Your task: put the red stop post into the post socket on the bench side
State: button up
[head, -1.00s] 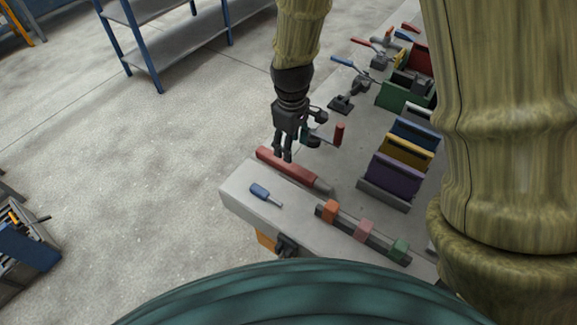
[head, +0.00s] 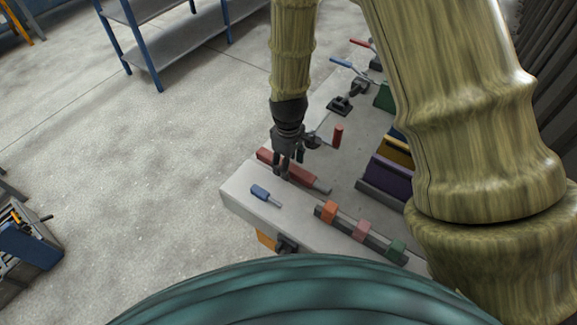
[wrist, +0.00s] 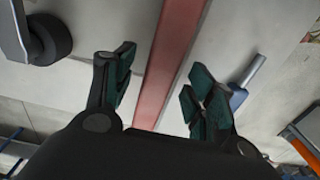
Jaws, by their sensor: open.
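The red stop post (head: 305,173), a long red bar with a grey end, lies on the bench top (head: 238,190) near its far left end. My gripper (head: 282,172) points down at the post, with its fingers in front of part of it. In the wrist view my gripper (wrist: 158,75) is open, and the red post (wrist: 172,55) runs between the two dark green finger pads with a gap on each side. I cannot tell how far the fingertips are above the bench. A dark bracket (head: 286,243) sits on the bench's near side; it may be the post socket.
A blue-handled tool (head: 261,192) lies close to the post and shows beside the right finger (wrist: 238,97). A rail with orange, pink and green blocks (head: 361,231) lies nearer. A red-handled clamp (head: 338,136) stands just beyond the gripper. Purple and yellow panels (head: 388,177) stand right.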

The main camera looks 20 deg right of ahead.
jog(key=shift+f, duration=0.7)
jog(key=shift+c, duration=0.2)
grip_shut()
jog(key=shift+r, duration=0.1)
